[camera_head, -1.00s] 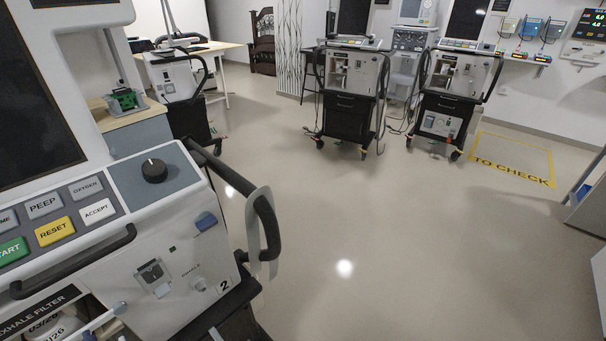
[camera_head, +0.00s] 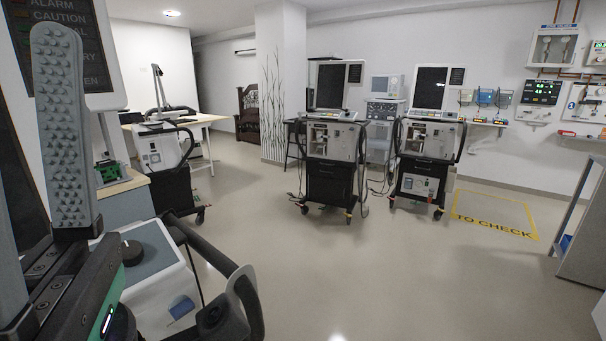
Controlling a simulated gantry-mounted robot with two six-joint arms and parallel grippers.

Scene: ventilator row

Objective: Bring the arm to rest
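My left gripper (camera_head: 62,130) stands large and close at the left edge. One grey finger with a studded pad points up, above dark gripper parts with a small green light. My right gripper is not in view.
The near ventilator's black handle (camera_head: 245,300) juts toward the floor's open middle. Another ventilator (camera_head: 165,160) stands behind it by a table. Two more ventilators (camera_head: 333,150) (camera_head: 427,150) stand at the back. A yellow "TO CHECK" floor marking (camera_head: 495,225) lies right; the central floor is clear.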

